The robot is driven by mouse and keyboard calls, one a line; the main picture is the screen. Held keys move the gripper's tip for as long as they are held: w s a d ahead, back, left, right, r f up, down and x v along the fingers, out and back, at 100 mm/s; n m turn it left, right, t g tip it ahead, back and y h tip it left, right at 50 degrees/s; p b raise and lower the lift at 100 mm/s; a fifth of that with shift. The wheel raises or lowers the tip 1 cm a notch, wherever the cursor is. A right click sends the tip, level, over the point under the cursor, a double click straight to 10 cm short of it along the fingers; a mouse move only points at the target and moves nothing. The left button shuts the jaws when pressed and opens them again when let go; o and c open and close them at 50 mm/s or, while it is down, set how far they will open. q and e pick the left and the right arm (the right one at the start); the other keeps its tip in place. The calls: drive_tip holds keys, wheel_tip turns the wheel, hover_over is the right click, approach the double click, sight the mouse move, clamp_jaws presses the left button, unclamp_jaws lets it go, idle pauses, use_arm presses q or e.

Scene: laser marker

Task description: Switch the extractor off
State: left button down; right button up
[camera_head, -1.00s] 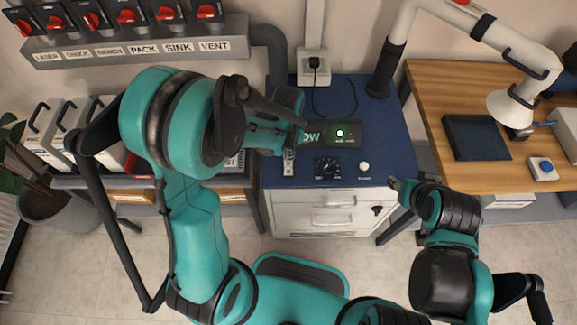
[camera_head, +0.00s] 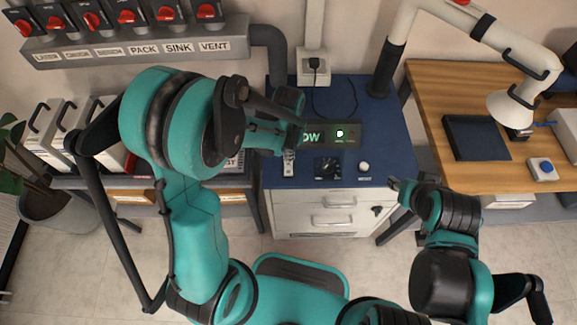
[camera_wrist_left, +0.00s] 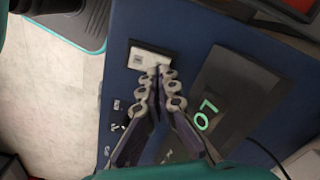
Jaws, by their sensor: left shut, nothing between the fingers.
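The extractor is a blue-topped cabinet (camera_head: 390,140) in the middle of the head view. Its dark display (camera_head: 350,133) glows green with letters ending in "OW" and a lit green lamp. A white switch (camera_head: 288,170) sits on its top, left of a black dial (camera_head: 327,167) and a white button (camera_head: 364,167). My left gripper (camera_head: 289,155) is shut and empty, over the switch. In the left wrist view, its fingertips (camera_wrist_left: 164,72) are at the edge of the white switch plate (camera_wrist_left: 148,58); contact cannot be told. My right gripper (camera_head: 396,184) is by the cabinet's front right corner; its jaws are unclear.
A labelled row of red-handled switches (camera_head: 125,17) is on the wall at upper left. A wooden bench (camera_head: 430,90) with a dark pad (camera_head: 475,138) and a blue button box (camera_head: 542,168) stands at right. A plug and cable (camera_head: 316,65) are behind the cabinet.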

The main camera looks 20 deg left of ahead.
use_arm(q)
drive_tip(key=shift+f+b, duration=0.9)
drive_tip(key=shift+f, duration=0.2)
idle(0.3)
drive_tip(key=shift+r, duration=0.15)
drive_tip(key=shift+r+p, duration=2.65)
drive_tip(key=shift+r, duration=0.8)
drive_tip(key=s+a+r+n+t+b, duration=0.1)
drive_tip(key=s+a+r+n+t, duration=0.1)
drive_tip(key=s+r+n+t, duration=0.1)
drive_tip(key=s+a+r+n+t+b, duration=0.1)
drive_tip(key=s+a+r+n+t, duration=0.1)
drive_tip(key=s+r+n+t, duration=0.2)
drive_tip(key=s+r+n, duration=0.1)
drive_tip(key=s+r, duration=0.2)
drive_tip(key=r, duration=0.3)
drive_tip(key=shift+s+a+n, duration=0.15)
drive_tip(key=shift+a+n, duration=0.2)
drive_tip(key=shift+n, duration=0.05)
